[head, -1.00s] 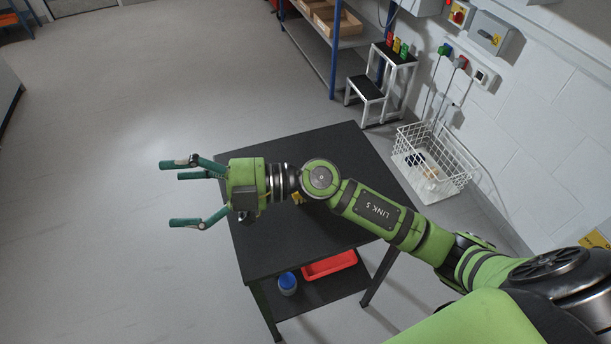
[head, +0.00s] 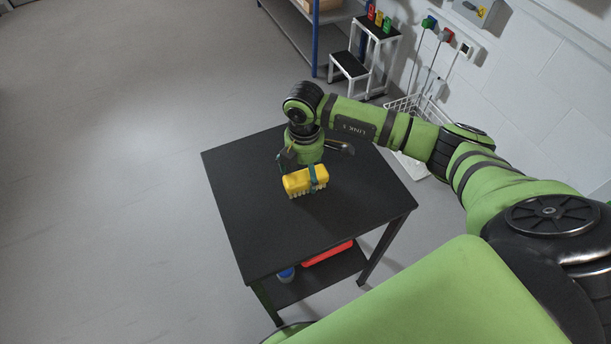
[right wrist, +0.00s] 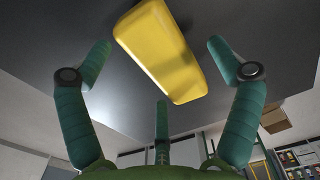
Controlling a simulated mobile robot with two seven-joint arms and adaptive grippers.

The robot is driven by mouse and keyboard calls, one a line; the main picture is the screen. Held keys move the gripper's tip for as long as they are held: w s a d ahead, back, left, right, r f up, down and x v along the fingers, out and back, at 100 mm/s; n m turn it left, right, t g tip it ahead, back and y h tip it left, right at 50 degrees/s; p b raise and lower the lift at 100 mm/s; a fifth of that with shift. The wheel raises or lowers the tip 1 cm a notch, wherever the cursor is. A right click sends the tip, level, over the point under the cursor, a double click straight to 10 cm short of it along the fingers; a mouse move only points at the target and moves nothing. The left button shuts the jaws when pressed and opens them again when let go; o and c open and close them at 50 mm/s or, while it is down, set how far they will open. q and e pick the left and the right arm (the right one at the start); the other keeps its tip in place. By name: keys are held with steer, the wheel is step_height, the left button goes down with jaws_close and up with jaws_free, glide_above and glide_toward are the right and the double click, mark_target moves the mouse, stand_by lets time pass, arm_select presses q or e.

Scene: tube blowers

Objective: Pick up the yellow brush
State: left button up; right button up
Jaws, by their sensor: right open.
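The yellow brush (head: 303,183) lies on the black table top, with its pale bristles showing along its lower edge. My right gripper (head: 311,166) points down over it, and one green finger crosses in front of its yellow body. In the right wrist view, the brush's smooth yellow block (right wrist: 160,50) shows ahead, between the spread fingers of the open right gripper (right wrist: 160,75). I see a gap between each side finger and the brush. My left gripper is not in view.
The black table (head: 245,225) is otherwise bare on top. A step stool (head: 352,68), a white wire basket (head: 408,104) and a blue-framed shelf stand behind. Floor at left is clear.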

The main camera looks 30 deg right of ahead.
steer(key=shift+f, duration=1.15)
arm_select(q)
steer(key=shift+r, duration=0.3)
arm_select(e)
steer(key=c, duration=1.3)
steer(key=shift+r, duration=0.1)
steer(key=r, duration=0.2)
steer(key=r+b, duration=0.1)
steer(key=r, duration=0.1)
steer(key=shift+s+d+b, duration=0.15)
steer(key=shift+d+b, duration=0.05)
steer(key=shift+b, duration=0.1)
steer(key=s+d+r+b, duration=0.2)
steer(key=s+d+r, duration=0.3)
steer(key=s+d, duration=0.1)
steer(key=shift+s+r, duration=0.35)
steer(key=shift+s, duration=0.45)
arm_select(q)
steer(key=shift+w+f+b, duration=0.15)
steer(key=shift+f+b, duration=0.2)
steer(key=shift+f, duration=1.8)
arm_select(e)
steer(key=shift+s+d+r, duration=0.5)
steer(key=shift+s+r, duration=0.05)
steer(key=shift+r, duration=0.05)
